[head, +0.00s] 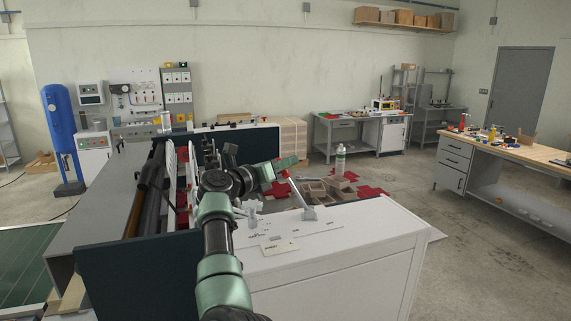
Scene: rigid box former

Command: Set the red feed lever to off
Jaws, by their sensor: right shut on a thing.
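The red feed lever (300,196) stands on the white top of the box former (350,235). Its pale grey shaft rises from a small grey base and leans to the left and away from me. Its red upper end is mostly hidden at my right gripper (284,172). The right gripper is shut on the lever near this end, with my green and black arm reaching in from the bottom. Small dark markings and a pale label (279,245) lie on the top around the lever; I cannot read them. My left gripper is not in view.
The machine's dark rollers (152,190) and a dark side panel (130,280) are left of my arm. Open cartons (318,190) and red pieces lie on the floor behind. A workbench (500,150) is at the right, with clear floor before it.

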